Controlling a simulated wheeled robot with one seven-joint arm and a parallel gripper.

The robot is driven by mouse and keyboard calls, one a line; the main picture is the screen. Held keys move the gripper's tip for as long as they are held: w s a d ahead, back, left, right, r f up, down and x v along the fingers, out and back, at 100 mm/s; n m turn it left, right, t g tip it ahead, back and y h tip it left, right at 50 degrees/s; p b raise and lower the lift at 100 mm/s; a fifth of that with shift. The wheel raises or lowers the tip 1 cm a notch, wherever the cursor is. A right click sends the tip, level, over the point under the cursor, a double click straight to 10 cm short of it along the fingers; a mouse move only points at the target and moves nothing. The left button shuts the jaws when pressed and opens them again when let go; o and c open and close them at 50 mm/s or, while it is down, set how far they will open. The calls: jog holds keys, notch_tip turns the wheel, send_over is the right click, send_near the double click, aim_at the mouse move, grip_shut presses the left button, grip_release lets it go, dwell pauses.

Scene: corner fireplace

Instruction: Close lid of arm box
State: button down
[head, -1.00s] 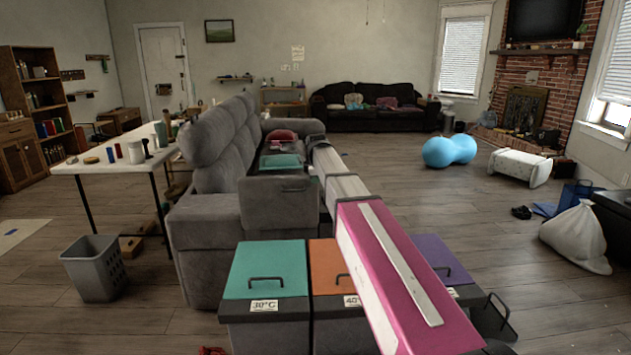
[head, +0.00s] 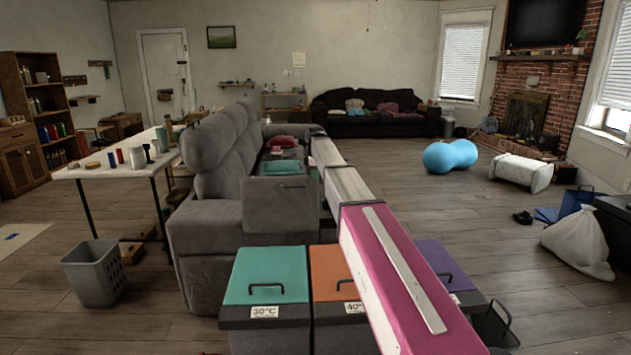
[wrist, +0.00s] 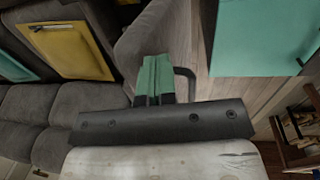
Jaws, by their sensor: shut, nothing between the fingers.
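The grey sofa's near arm (head: 281,205) shows in the head view as an upright padded panel. I cannot clearly tell the arm box's lid from this panel. In the wrist view a grey padded surface (wrist: 140,45), which seems part of the sofa arm, lies beside and beyond the fingertips. My gripper (wrist: 155,62) has green finger pads pressed together, with nothing between them. I cannot tell whether it touches the grey padding. In the head view the gripper is hidden behind my arm.
A yellow panel (wrist: 68,48) lies by the sofa seats. Lidded hampers, teal (head: 266,272), orange (head: 328,272) and purple (head: 440,265), stand before the sofa. A grey basket (head: 95,272) and a white table (head: 90,170) are left.

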jog(key=w+f+g, duration=0.1)
jog(key=w+f, duration=0.3)
jog(key=w, duration=0.7)
jog(key=w+f+g, duration=0.1)
jog(key=w+f, duration=0.4)
jog(key=w, duration=0.6)
jog(key=w+f, duration=0.5)
jog(key=f, duration=0.3)
jog(key=shift+f, duration=0.25)
jog(key=shift+a+r, duration=0.1)
